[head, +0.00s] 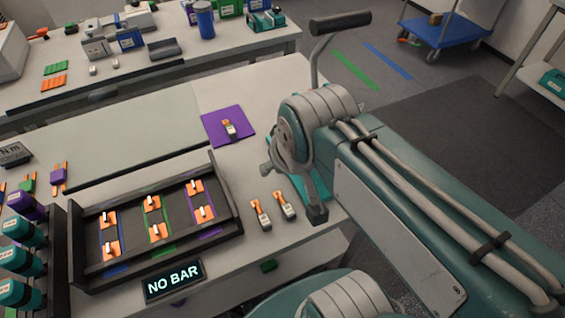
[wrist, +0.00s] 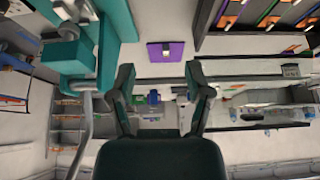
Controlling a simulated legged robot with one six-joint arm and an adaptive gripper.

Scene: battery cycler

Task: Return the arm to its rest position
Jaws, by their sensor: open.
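My arm (head: 410,210) reaches over the right end of the workbench in the head view, its links folded near the bench's right edge. My gripper (wrist: 160,82) shows in the wrist view with its two dark fingers spread apart and nothing between them. A purple mat (wrist: 165,53) with a small object on it lies beyond the fingertips there. The same purple mat (head: 228,126) lies on the bench left of the arm in the head view. The gripper's fingers are not clearly seen in the head view.
A dark tray (head: 230,185) holds several orange-tabbed pieces in coloured lanes. Two orange-and-white pieces (head: 260,215) lie between tray and arm. A "NO BAR" sign (head: 174,281) stands at the front edge. Teal and purple tools (head: 22,230) stand at left. A blue cart (head: 445,30) is on the floor behind.

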